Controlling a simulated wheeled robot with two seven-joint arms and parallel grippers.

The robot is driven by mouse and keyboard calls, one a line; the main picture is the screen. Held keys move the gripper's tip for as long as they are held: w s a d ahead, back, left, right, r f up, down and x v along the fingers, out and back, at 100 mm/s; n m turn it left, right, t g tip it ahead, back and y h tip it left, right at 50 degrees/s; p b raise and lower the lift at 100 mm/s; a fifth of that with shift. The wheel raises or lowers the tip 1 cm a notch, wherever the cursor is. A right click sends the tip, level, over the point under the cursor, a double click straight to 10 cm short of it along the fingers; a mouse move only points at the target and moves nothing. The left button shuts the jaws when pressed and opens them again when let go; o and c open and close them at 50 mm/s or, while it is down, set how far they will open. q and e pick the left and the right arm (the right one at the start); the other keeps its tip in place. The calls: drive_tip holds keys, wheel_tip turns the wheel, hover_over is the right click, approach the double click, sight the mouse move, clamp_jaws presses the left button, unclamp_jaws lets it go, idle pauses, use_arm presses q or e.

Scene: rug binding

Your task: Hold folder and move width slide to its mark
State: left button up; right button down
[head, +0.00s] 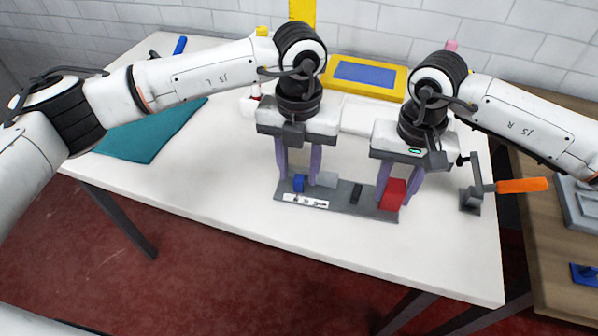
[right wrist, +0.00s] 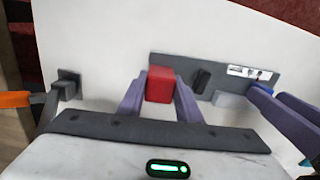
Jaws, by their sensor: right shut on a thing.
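The folder is a long dark grey plate (head: 342,204) lying on the white table near its front, with a small blue block (head: 298,184), a light grey block (head: 327,179), a black block (head: 356,193) and a red block (head: 392,196) on it. My right gripper (head: 394,200) is shut on the red block, which also shows between its fingers in the right wrist view (right wrist: 159,85). My left gripper (head: 298,182) is open, its fingers pointing down with the blue block between them and visible gaps. A white label (head: 305,201) with dark marks is at the plate's left front edge.
A crank with an orange handle (head: 522,185) stands on the table right of my right gripper. A teal cloth (head: 150,135) lies at left, and a yellow-framed blue panel (head: 365,73) at the back. The front middle is clear. A wooden side table (head: 560,255) is at right.

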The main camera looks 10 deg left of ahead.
use_arm(q)
drive_tip(key=shift+f, duration=0.85)
clamp_jaws()
drive_tip(key=shift+d, duration=0.1)
drive_tip(key=shift+d, duration=1)
use_arm(e)
drive_tip(key=shift+a, duration=0.1)
use_arm(q)
unclamp_jaws()
